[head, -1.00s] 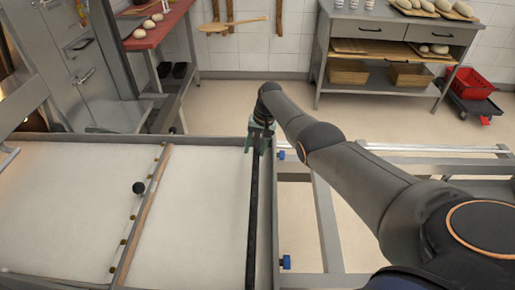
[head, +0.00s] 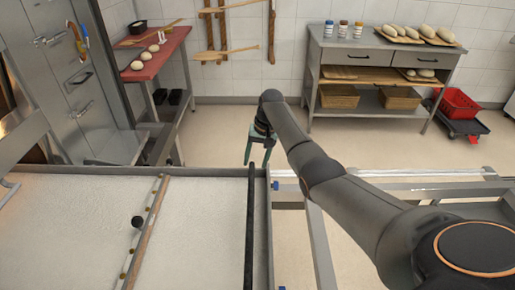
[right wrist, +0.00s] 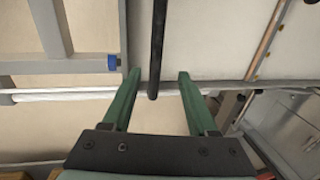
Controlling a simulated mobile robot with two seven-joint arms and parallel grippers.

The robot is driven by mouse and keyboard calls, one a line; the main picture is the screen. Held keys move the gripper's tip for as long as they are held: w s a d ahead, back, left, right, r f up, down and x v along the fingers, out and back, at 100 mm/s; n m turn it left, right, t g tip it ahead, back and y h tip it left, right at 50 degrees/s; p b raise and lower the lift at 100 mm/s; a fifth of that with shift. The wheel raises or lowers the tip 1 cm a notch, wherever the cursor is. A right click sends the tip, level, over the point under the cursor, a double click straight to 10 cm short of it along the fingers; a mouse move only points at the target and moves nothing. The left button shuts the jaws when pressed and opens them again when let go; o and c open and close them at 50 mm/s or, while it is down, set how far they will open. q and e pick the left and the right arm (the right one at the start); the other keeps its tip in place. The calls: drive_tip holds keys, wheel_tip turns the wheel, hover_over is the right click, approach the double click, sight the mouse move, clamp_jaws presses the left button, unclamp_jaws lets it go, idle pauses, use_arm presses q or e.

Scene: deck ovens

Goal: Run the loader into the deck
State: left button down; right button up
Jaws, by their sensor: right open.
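The loader's pale canvas bed (head: 205,225) fills the lower left of the head view, within a grey metal frame. A black bar (head: 249,225) runs along its right side. My right gripper (head: 258,160) has green fingers and is open and empty, at the bar's far end. In the right wrist view the bar (right wrist: 158,45) ends in the gap between the open fingers (right wrist: 160,75), and no contact shows. The steel oven front (head: 25,130) stands at the far left, with a warm glow at its edge; its deck mouth is mostly cut off. My left gripper is out of view.
A red-topped table (head: 155,62) with dough stands behind. A steel bench (head: 385,50) with loaves and a red crate (head: 458,103) stand at the back. Floor between is clear.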

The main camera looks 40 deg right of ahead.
drive_tip(key=shift+s+d+r, duration=0.1)
drive_tip(key=shift+r, duration=0.6)
drive_tip(key=shift+s+d+r, duration=0.1)
drive_tip(key=shift+r, duration=0.55)
